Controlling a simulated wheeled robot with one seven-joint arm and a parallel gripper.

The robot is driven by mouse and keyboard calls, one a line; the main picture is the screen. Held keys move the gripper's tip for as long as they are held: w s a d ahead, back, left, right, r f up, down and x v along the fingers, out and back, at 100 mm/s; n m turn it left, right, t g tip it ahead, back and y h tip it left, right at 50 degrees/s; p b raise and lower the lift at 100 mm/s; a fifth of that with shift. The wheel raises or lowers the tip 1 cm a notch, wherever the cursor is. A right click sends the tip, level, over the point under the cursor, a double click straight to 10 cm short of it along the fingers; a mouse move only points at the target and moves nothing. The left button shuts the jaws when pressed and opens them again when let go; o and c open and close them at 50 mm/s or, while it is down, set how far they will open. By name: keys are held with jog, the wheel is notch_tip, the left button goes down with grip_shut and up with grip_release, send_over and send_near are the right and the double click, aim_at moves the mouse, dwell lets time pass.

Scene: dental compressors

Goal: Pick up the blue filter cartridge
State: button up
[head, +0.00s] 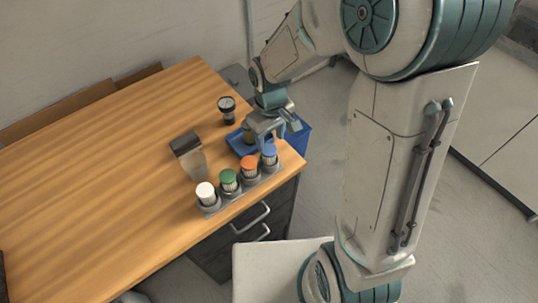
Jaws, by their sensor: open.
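The blue filter cartridge (269,154) stands upright at the right end of a grey holder (233,195), near the table's front right corner. An orange-topped cartridge (250,165), a green-topped one (229,180) and a white-topped one (206,193) stand in the same row to its left. My gripper (272,138) is open and points down, just behind and above the blue cartridge in the picture. Whether its fingers touch or straddle the cartridge cannot be told. The gripper partly covers the blue tray behind it.
A blue tray (236,143) with a dark greenish item lies behind the row. A black gauge (227,107) stands farther back. A clear container with a dark lid (187,147) is left of the tray. The wooden table (110,190) is clear to the left; drawers (251,219) are below.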

aim_at(269, 149)
jog(key=shift+w+a+f+p, duration=0.1)
jog(key=shift+f+p, duration=0.25)
jog(key=shift+f, duration=1.4)
jog(key=shift+w+a+f+p, duration=0.1)
jog(key=shift+f+p, duration=0.2)
jog(key=shift+f, duration=1.4)
jog(key=c, duration=0.8)
